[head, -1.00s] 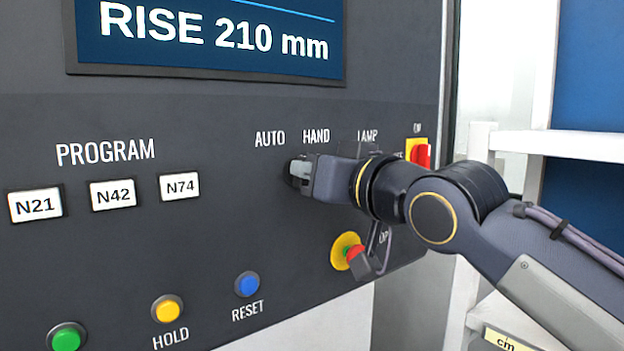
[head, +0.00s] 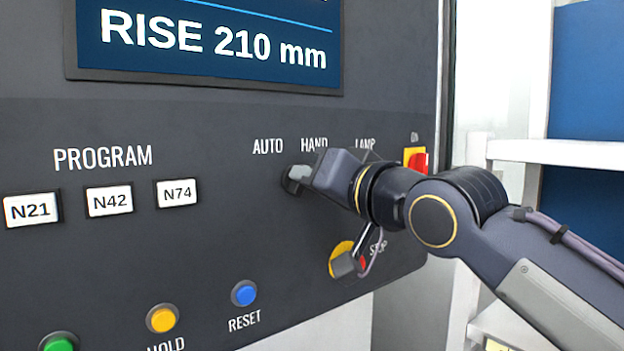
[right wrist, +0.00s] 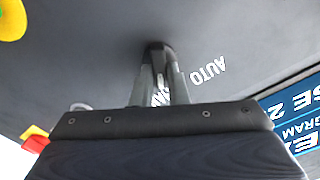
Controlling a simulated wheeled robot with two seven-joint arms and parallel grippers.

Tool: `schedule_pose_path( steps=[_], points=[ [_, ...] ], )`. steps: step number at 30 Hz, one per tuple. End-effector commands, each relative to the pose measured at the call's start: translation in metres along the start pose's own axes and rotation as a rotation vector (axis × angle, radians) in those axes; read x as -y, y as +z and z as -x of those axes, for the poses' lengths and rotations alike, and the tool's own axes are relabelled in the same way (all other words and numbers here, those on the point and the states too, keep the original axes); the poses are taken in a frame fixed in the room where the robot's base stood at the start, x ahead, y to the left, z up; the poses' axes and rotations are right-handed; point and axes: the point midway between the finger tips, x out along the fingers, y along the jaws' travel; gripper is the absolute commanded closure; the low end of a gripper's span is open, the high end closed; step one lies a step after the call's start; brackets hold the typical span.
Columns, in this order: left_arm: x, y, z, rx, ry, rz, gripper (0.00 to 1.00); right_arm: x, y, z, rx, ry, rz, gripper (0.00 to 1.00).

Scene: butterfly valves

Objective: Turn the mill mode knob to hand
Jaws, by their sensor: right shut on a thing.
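The mill mode knob (head: 288,184) is a small dark knob on the dark panel, below the labels AUTO (head: 268,146) and HAND (head: 314,143). My right gripper (head: 299,174) is shut on it, coming from the right. The fingers hide most of the knob, so I cannot tell which label it points to. In the right wrist view the two fingers (right wrist: 157,62) close around the dark knob (right wrist: 156,46) at the panel. AUTO is readable there, and the fingers cover part of HAND. My left gripper is out of view.
A yellow and red stop button (head: 340,255) sits below my right wrist. A red and yellow switch (head: 415,160) is to the right, near the arm. HOLD (head: 162,319) and RESET (head: 244,293) buttons are lower left. White shelving (head: 570,152) stands at the right.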

Motion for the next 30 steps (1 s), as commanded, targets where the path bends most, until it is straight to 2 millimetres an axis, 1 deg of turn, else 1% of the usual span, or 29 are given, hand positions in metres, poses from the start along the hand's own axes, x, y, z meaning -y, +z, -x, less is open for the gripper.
schedule_pose_path(
  steps=[4, 5, 9, 17, 20, 23, 27, 30],
  points=[
    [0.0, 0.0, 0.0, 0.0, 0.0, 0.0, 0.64, -0.001, 0.002, -0.001, 0.005, 0.002, -0.003, 1.0],
    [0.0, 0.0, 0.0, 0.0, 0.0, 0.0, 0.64, -0.001, 0.002, -0.001, 0.005, 0.002, -0.003, 0.82],
    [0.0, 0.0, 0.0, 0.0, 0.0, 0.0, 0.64, -0.001, 0.001, -0.001, 0.003, 0.001, -0.002, 0.65],
    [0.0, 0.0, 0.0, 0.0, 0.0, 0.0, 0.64, 0.0, 0.001, 0.0, 0.001, 0.0, 0.0, 0.65],
    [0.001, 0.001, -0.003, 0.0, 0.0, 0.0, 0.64, -0.001, 0.001, 0.006, -0.001, 0.0, 0.0, 0.65],
    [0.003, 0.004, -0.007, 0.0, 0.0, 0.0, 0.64, -0.002, 0.002, 0.021, -0.003, 0.0, 0.0, 0.65],
    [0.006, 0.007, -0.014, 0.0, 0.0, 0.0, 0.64, -0.002, 0.002, 0.046, -0.003, 0.0, 0.0, 0.65],
    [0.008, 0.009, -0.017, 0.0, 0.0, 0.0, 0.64, -0.001, 0.002, 0.061, -0.001, 0.0, -0.001, 0.65]
  ],
)
